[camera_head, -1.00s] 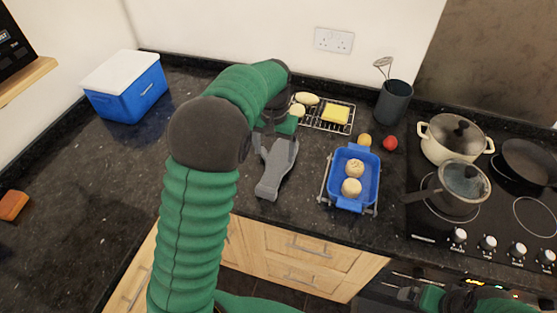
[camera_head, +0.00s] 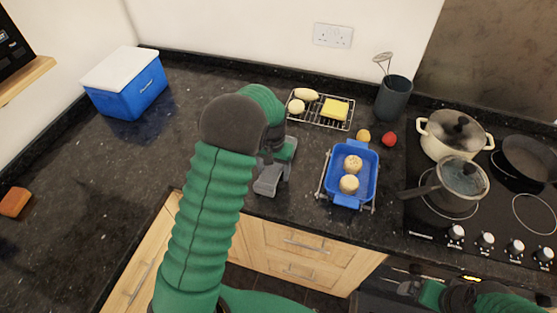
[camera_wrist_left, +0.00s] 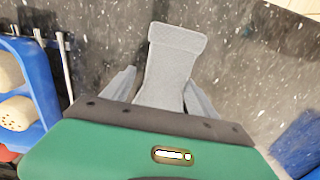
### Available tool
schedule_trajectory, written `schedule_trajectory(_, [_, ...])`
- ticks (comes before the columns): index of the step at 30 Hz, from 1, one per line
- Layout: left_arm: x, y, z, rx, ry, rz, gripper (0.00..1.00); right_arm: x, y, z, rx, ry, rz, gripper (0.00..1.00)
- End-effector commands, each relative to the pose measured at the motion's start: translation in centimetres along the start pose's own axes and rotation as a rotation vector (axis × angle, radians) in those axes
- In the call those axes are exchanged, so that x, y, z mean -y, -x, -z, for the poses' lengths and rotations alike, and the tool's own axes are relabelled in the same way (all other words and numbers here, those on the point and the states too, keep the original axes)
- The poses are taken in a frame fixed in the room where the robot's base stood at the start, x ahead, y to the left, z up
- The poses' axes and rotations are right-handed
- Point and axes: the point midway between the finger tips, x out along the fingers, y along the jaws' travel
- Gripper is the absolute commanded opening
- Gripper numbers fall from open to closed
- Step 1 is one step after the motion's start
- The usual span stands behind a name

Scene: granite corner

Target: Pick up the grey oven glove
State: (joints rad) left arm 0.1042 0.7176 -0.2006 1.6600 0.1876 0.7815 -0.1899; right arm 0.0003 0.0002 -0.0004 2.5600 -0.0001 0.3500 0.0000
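The grey oven glove (camera_head: 267,184) lies on the dark worktop near its front edge, left of the blue dish. My left gripper (camera_head: 277,167) is right over it and hides its far part. In the left wrist view the glove's cuff end (camera_wrist_left: 175,55) points away, and its body runs back between the two grey fingers (camera_wrist_left: 160,92). The fingers are apart, one on each side of the glove; I cannot tell whether either touches it. My right gripper (camera_head: 410,288) is low at the bottom right, away from the glove; its fingers are too small to read.
The blue dish (camera_head: 336,190) with two round rolls stands on a rack close to the right. A wire rack (camera_head: 318,118) with food is behind. Pots and a pan (camera_head: 525,160) are on the hob at right. A blue cool box (camera_head: 130,95) is back left. The left worktop is largely clear.

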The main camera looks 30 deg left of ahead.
Motion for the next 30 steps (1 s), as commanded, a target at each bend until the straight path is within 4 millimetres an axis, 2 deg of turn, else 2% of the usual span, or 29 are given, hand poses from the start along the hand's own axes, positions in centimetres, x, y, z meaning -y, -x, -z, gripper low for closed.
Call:
schedule_trajectory(2, [0.1, 0.0, 0.0, 0.000, 0.001, -0.001, 0.55, 0.0, 0.0, 0.0, 0.000, 0.000, 0.000, 1.00])
schedule_trajectory(13, [0.1, -0.1, 0.0, 0.002, 0.002, 0.001, 0.07, 0.0, 0.0, 0.0, 0.000, 0.001, 0.000, 1.00])
schedule_trajectory(23, [-0.1, 0.2, 0.0, 0.003, 0.001, -0.001, 0.06, 0.0, -0.1, 0.0, 0.000, 0.001, 0.000, 1.00])
schedule_trajectory(30, [0.0, 2.8, 0.1, -0.003, 0.000, 0.000, 0.06, 0.0, -0.6, -0.1, 0.000, 0.000, 0.000, 1.00])
